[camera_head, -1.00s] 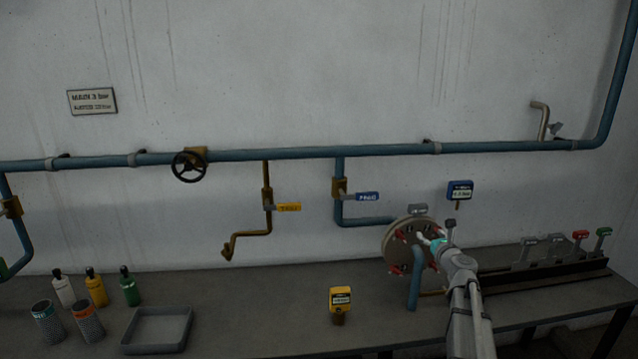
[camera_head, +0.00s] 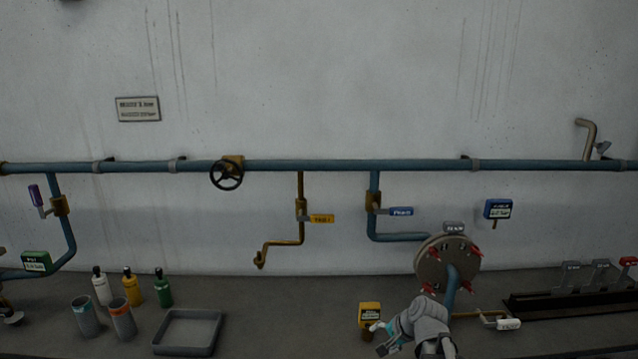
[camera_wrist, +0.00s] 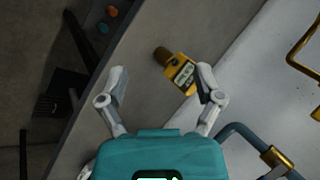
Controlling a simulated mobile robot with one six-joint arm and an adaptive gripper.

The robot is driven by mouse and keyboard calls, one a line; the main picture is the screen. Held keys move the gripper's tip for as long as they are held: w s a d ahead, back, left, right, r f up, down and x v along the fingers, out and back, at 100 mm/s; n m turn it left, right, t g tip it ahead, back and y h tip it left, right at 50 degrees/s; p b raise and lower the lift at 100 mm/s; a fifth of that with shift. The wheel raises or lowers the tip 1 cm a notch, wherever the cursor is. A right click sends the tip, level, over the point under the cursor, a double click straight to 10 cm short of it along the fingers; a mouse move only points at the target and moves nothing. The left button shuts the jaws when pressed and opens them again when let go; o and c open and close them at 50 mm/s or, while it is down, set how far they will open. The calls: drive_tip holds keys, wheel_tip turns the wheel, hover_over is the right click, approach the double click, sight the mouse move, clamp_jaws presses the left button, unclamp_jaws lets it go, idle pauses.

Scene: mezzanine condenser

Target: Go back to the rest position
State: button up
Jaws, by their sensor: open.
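My gripper (camera_head: 381,337) is at the bottom right of the head view, in front of the bench and close to the yellow gauge (camera_head: 369,314), which it partly covers. In the wrist view my gripper (camera_wrist: 160,86) has its two fingers spread wide with nothing held between them. The yellow gauge (camera_wrist: 181,73) with its pale display lies beyond the fingers, near the right fingertip; I cannot tell whether they touch.
A round flange (camera_head: 436,262) with red bolts stands right of my gripper. The blue pipe (camera_head: 290,165) runs along the wall with a black handwheel (camera_head: 226,174). A grey tray (camera_head: 188,332) and several bottles and cans stand on the bench (camera_head: 285,300) at left.

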drive_tip(key=s+f+n+g+h, duration=0.3)
drive_tip(key=s+n, duration=0.5)
drive_tip(key=s, duration=0.4)
drive_tip(key=shift+s+g+h, duration=0.15)
drive_tip(key=shift+g+h, duration=0.75)
drive_tip(key=shift+f, duration=0.1)
idle(0.5)
